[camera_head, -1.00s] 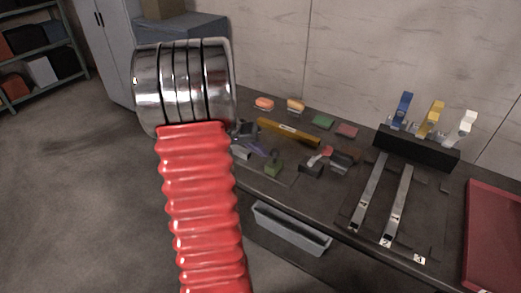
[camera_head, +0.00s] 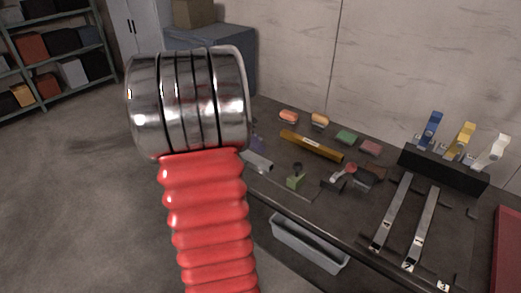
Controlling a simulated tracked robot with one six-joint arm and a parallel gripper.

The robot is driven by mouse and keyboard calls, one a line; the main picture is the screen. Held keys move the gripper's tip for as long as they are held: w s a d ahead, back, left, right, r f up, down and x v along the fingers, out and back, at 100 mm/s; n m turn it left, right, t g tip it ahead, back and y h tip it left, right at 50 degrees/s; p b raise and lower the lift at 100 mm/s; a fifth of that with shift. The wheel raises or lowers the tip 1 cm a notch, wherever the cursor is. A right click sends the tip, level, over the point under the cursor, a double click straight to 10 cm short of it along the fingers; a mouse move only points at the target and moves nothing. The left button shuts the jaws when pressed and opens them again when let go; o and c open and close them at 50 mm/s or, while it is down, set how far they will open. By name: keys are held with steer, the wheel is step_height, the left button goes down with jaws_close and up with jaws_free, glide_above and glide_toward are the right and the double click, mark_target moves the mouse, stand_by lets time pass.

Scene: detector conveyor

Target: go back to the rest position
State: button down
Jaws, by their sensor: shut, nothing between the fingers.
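My gripper is not in view. A red ribbed sleeve and a shiny metal joint of my own arm fill the left-centre foreground, in front of the near left end of the workbench (camera_head: 385,205). They hide part of the floor and the bench's left corner.
The bench holds a yellow bar (camera_head: 311,146), small coloured blocks, tools, two metal strips (camera_head: 392,212) and a black rack (camera_head: 442,169) with blue, yellow and white pieces. A grey bin (camera_head: 309,243) is below the front edge. Shelves (camera_head: 50,50) stand far left; floor there is clear.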

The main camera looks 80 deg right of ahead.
stand_by(0.8)
steer(key=w+a+n+t+y, duration=0.15)
steer(key=w+a+n, duration=0.3)
steer(key=a, duration=0.45)
steer(key=w+a+n+t, duration=0.3)
steer(key=w+a, duration=0.2)
steer(key=a, duration=0.4)
steer(key=w+a+n+t, duration=0.2)
steer(key=w+a+n, duration=0.25)
steer(key=a, duration=0.55)
steer(key=a+r+n+t+y, duration=0.1)
steer(key=a+r+n+t, duration=0.1)
steer(key=a, duration=1)
steer(key=w+a+r+n+t+y, duration=0.1)
steer(key=a+r+n+t+y, duration=0.1)
steer(key=a, duration=1.1)
step_height(320, 180, up, 3)
steer(key=n+t, duration=0.1)
steer(key=n, duration=0.2)
steer(key=shift+w+a+f, duration=0.2)
steer(key=shift+w+a, duration=0.05)
